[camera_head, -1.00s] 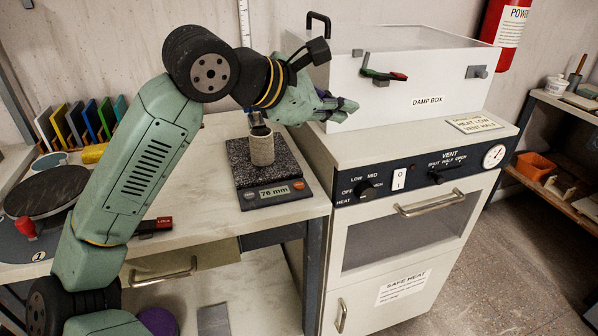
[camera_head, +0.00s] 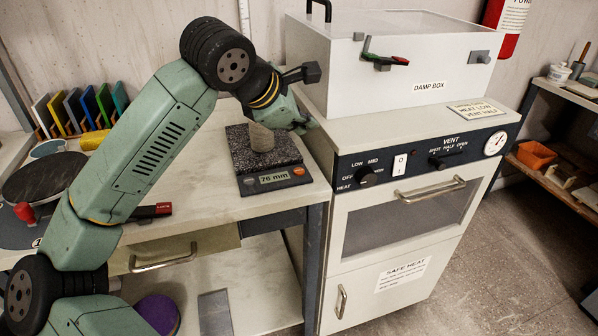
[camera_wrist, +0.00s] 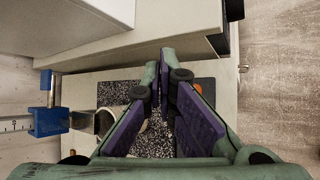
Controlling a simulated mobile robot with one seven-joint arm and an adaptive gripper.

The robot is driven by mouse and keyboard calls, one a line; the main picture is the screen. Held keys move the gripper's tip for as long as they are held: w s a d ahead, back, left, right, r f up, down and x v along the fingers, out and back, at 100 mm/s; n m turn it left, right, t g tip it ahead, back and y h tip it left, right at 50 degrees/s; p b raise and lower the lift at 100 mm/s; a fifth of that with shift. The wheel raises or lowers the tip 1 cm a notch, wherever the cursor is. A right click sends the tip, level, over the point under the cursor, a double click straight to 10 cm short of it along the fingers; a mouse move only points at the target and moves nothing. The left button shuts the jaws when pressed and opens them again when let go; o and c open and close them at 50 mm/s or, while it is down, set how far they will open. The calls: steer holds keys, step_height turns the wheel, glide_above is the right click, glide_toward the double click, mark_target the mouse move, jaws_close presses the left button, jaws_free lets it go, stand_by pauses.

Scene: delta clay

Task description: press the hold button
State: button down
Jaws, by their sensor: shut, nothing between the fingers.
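The measuring stand (camera_head: 238,150) has a speckled dark slab and a front panel with a display reading 76 mm (camera_head: 274,179). An orange button (camera_head: 299,171) sits at the display's right and a grey button (camera_head: 249,181) at its left. I cannot read which one is marked hold. A pale clay cylinder (camera_head: 261,138) stands on the slab, partly hidden by my arm. My gripper (camera_head: 304,124) is shut and empty, above the slab's right rear side, apart from the panel. The wrist view shows the fingers (camera_wrist: 165,58) over the stand, with an orange patch (camera_wrist: 205,84) right of them.
The damp box (camera_head: 400,60) stands on the white heating cabinet (camera_head: 400,225), close to the right of my gripper. The wrist view shows a blue slider (camera_wrist: 47,118) on a ruler at left. Coloured tiles (camera_head: 88,108) stand at the back left.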

steer(key=b, duration=0.4)
glide_above(301, 173)
step_height(301, 173, down, 6)
steer(key=shift+f, duration=0.6)
steer(key=shift+f+b, duration=0.15)
steer(key=shift+b, duration=0.2)
stand_by(0.4)
steer(key=shift+f+b, duration=0.3)
steer(key=shift+b, duration=0.25)
steer(key=shift+f+b, duration=0.4)
steer(key=shift+b, duration=0.1)
stand_by(0.5)
steer(key=shift+r, duration=0.1)
steer(key=shift+r+p, duration=0.3)
steer(key=shift+r, duration=0.45)
steer(key=shift+w, duration=0.1)
steer(key=shift+d+r+p, duration=0.1)
steer(key=shift+r+p, duration=1.2)
steer(key=shift+r, duration=1.2)
